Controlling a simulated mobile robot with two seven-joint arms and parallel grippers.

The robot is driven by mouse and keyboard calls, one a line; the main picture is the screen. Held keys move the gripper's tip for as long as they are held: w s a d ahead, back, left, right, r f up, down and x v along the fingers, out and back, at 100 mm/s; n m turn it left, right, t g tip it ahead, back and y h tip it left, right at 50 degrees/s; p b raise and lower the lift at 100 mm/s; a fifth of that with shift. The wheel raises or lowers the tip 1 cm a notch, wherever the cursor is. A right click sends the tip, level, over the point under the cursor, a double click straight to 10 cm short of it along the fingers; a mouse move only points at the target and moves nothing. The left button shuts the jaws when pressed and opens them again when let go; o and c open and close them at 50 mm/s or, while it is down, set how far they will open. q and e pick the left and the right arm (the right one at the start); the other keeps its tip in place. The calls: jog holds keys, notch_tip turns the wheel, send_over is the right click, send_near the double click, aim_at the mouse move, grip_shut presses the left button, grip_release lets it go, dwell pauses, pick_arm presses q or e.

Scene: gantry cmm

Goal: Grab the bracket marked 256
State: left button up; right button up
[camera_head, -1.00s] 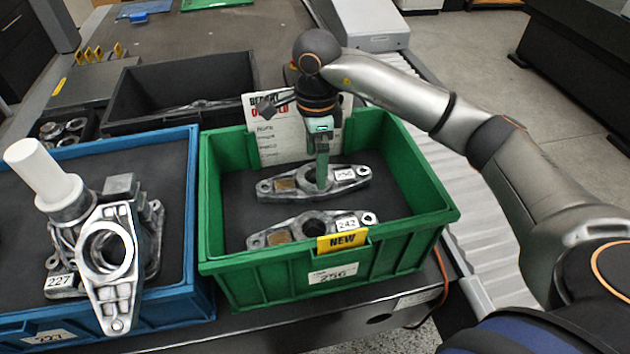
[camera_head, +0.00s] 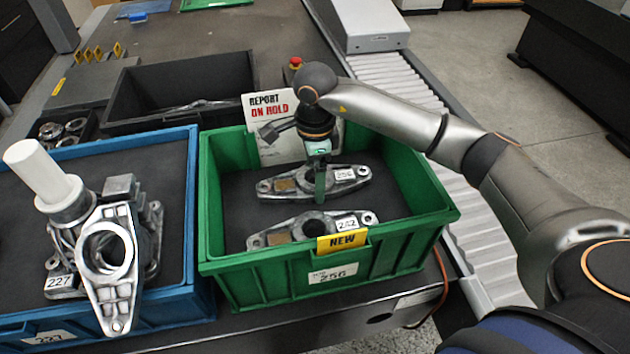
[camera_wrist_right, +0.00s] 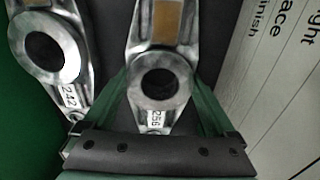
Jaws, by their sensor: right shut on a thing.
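The silver bracket marked 256 (camera_head: 343,175) lies in the rear part of the green bin (camera_head: 290,278). In the right wrist view the bracket (camera_wrist_right: 160,75) lies between the green fingers, its label towards the palm. My right gripper (camera_head: 320,192) reaches down into the bin and is shut on this bracket around its middle ring. The bracket still appears to rest low in the bin. A similar bracket marked 242 (camera_head: 290,230) lies in front of it, apart from the fingers; it also shows in the right wrist view (camera_wrist_right: 45,55). My left gripper is not in view.
A sign reading "Report on hold" (camera_head: 268,125) stands at the bin's rear wall, close to my right gripper. A blue bin (camera_head: 190,220) with a 227 part stands left. A roller conveyor (camera_head: 480,240) runs right.

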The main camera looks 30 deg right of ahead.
grip_shut()
jog(key=shift+r, duration=0.1)
jog(key=shift+r, duration=0.15)
